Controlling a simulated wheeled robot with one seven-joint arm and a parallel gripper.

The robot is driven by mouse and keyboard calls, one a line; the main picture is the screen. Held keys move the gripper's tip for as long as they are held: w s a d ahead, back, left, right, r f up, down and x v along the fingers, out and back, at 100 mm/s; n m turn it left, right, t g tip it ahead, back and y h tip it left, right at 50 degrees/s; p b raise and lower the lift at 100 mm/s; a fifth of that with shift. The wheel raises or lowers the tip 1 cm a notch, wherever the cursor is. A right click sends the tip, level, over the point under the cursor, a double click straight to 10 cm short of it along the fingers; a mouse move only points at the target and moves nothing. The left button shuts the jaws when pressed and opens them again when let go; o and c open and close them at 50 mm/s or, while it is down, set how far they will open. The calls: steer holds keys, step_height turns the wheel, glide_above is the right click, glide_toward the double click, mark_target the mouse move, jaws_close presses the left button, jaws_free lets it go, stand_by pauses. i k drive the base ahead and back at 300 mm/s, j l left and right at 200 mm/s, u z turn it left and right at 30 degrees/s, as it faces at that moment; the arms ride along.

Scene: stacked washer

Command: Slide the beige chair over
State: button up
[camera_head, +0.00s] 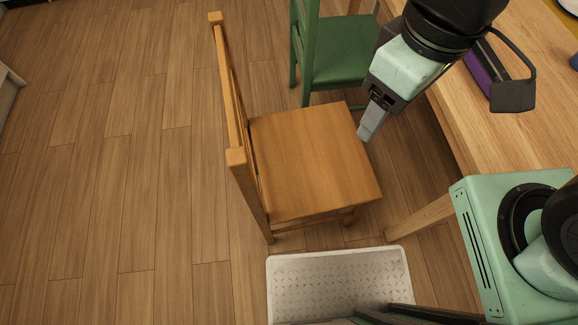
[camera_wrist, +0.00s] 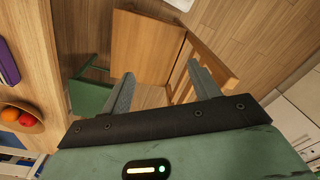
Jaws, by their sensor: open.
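The beige chair (camera_head: 312,160) is a light wooden chair standing upright on the floor, its backrest on the left and its seat facing the table. My gripper (camera_head: 368,130) is over the right back corner of the seat in the head view, fingers pointing down. I cannot tell whether it touches the chair. In the wrist view the chair seat (camera_wrist: 148,46) and its slatted backrest (camera_wrist: 212,62) show beyond my open, empty fingers (camera_wrist: 160,88). The chair's far legs are mostly hidden under the seat.
A green chair (camera_head: 340,50) stands just behind the beige chair. A wooden table (camera_head: 510,130) with a purple item (camera_head: 485,72) is on the right. A white textured bin or tray (camera_head: 340,285) lies in front. The wooden floor (camera_head: 110,170) to the left is clear.

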mark_target(309, 161)
steer(key=j+z, duration=0.15)
steer(key=j, duration=0.3)
steer(key=j+z, duration=0.1)
steer(key=j, duration=0.35)
steer(key=j+z, duration=0.15)
steer(key=j, duration=0.3)
steer(key=k+j+z, duration=0.15)
steer(key=j, duration=0.25)
steer(key=j+z, duration=0.1)
steer(key=j, duration=0.35)
steer(key=k+j+z, duration=0.15)
steer(key=j, duration=0.25)
steer(key=k+j+z, duration=0.1)
steer(key=j, duration=0.35)
steer(key=k+j+z, duration=0.15)
steer(key=j, duration=0.25)
